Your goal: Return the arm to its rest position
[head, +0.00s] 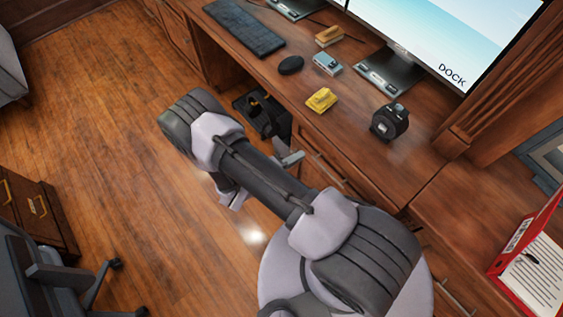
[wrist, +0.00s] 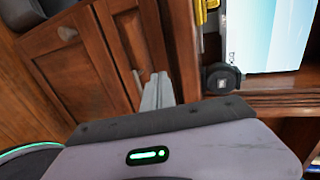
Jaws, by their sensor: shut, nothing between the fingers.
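My arm (head: 265,175) is folded over the floor beside the wooden desk in the head view. My gripper (wrist: 160,82) shows in the wrist view as pale grey fingers, shut and empty, with the wooden drawer fronts beyond them. In the head view the gripper is mostly hidden under my forearm; pale parts stick out on the side towards the desk. It touches nothing that I can see.
The desk top (head: 400,165) holds a keyboard (head: 243,27), mouse (head: 291,65), yellow object (head: 321,100), blue-grey object (head: 327,63) and black round device (head: 389,121). A red binder (head: 530,262) stands right. An office chair (head: 70,275) is lower left. Floor left of my arm is clear.

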